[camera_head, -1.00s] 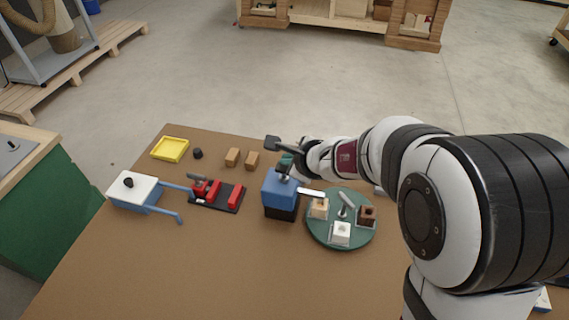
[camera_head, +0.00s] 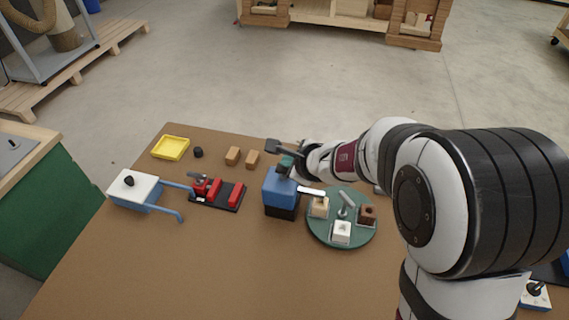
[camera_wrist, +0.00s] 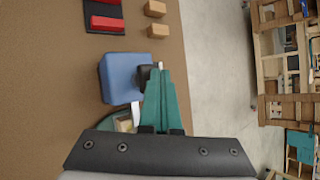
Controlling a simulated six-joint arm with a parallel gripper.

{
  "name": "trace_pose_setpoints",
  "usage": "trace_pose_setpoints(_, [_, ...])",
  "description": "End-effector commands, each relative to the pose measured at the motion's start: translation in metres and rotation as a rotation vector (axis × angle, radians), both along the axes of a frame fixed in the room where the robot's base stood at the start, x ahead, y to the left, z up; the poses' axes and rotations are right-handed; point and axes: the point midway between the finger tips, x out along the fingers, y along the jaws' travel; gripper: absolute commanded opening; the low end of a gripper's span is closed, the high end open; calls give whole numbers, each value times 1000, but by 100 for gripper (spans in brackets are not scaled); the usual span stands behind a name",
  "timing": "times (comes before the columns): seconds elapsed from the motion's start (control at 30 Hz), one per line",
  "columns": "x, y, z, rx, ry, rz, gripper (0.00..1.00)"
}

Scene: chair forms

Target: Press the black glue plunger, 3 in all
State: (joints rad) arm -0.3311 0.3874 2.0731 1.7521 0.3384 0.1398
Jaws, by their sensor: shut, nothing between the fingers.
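The glue dispenser is a blue box on a black base (camera_head: 281,199), and its blue top shows in the wrist view (camera_wrist: 119,77). The black plunger (camera_wrist: 146,76) stands on it, partly covered by my fingers. My gripper (camera_wrist: 160,74) has teal fingers, shut with nothing between them, over the plunger. In the head view my gripper (camera_head: 286,163) is right above the dispenser; whether it touches the plunger is hard to tell. A pale nozzle (camera_head: 311,192) reaches out over a green round turntable (camera_head: 328,238) that carries several small blocks.
Left of the dispenser are a red clamp on a dark plate (camera_head: 229,203), a white-topped blue box with a black knob (camera_head: 135,191), a yellow tray (camera_head: 170,148) and two wooden blocks (camera_head: 233,156). A knobbed box (camera_head: 536,296) is at the right. The front table is clear.

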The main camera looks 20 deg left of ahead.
Motion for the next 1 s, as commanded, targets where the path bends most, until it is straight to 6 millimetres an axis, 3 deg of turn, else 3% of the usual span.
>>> trace_pose_setpoints(1.0, [0, 0, -7, -2, 1, 0, 0])
